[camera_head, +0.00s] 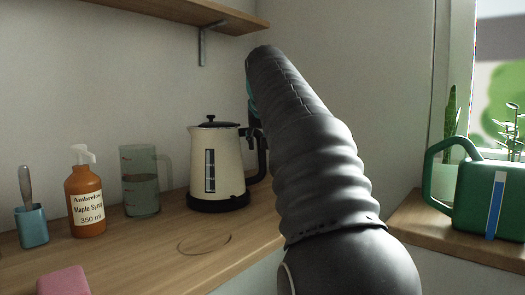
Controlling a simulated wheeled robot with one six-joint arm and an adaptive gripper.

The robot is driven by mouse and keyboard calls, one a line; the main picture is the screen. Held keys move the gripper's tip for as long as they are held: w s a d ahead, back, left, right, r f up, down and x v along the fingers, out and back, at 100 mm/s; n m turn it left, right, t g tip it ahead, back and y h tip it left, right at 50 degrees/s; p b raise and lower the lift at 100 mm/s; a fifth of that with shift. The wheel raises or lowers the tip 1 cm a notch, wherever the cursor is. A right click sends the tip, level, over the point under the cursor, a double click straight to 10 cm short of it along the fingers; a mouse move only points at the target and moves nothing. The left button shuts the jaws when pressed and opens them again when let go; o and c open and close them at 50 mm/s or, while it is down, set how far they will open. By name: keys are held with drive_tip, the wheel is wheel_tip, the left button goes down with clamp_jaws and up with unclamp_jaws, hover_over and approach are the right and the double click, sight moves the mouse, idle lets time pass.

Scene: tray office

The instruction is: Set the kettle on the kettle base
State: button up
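The cream kettle (229,160) stands upright at the back of the wooden counter, with a black lid knob, a dark level window and a black handle on its right. A black round base (218,202) shows directly under its body, and I see no gap between them. I cannot tell whether the kettle is fully seated. My gripper (255,128) is mostly hidden behind my dark arm. A small dark part of it shows beside the top of the handle. I cannot see its fingertips, or whether it holds the handle.
On the counter (130,262) are a clear measuring jug (140,182), an orange syrup bottle (86,203), a blue cup (32,227) and a pink block (63,281). A thin ring outline (205,244) lies before the kettle. A shelf (190,12) hangs above. A green watering can (484,197) stands right.

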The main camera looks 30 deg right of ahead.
drive_tip(key=shift+v, duration=1.9)
